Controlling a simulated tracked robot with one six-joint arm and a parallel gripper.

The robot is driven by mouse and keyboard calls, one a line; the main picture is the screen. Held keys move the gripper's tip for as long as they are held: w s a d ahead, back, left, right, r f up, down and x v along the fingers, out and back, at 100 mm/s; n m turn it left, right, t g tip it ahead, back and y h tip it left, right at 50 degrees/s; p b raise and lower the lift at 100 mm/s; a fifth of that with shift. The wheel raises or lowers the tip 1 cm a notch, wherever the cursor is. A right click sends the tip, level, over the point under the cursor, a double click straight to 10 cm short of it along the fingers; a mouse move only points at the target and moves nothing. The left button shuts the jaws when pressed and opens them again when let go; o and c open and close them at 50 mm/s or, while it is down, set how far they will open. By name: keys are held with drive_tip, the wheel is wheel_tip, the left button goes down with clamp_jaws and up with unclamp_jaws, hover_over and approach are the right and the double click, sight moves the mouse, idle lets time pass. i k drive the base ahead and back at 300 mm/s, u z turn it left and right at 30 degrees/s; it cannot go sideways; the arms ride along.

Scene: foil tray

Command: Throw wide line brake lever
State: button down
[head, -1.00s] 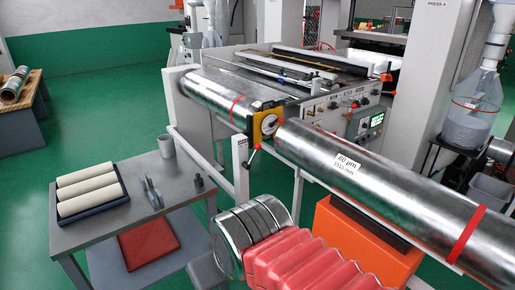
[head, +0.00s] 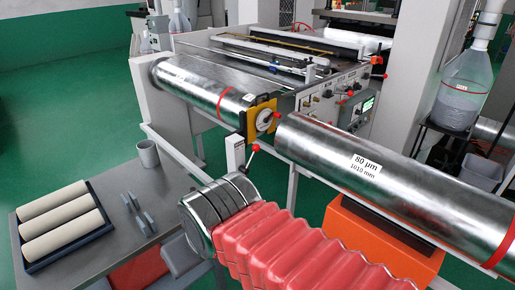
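A short dark lever with a red ball knob (head: 255,148) stands on a white post (head: 235,155) beside the metal roll line. It leans up and to the right. The post carries a small label too small to read. A yellow bracket (head: 247,122) with a round hub and another red knob (head: 277,114) sits at the end of the far steel roll (head: 195,88). My arm's red bellows and steel wrist fill the lower middle, below the post. My gripper's fingers do not show in this view.
A large steel roll marked 80 µm (head: 400,175) runs to the lower right over an orange box (head: 375,235). A grey table (head: 105,185) at left bears a tray of cream rolls (head: 22,245), a mug (head: 148,153) and a grey bracket (head: 138,212). Green floor (head: 50,100) is clear beyond.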

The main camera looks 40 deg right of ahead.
sight(256, 147)
drive_tip(key=i, duration=0.85)
drive_tip(key=z, duration=0.55)
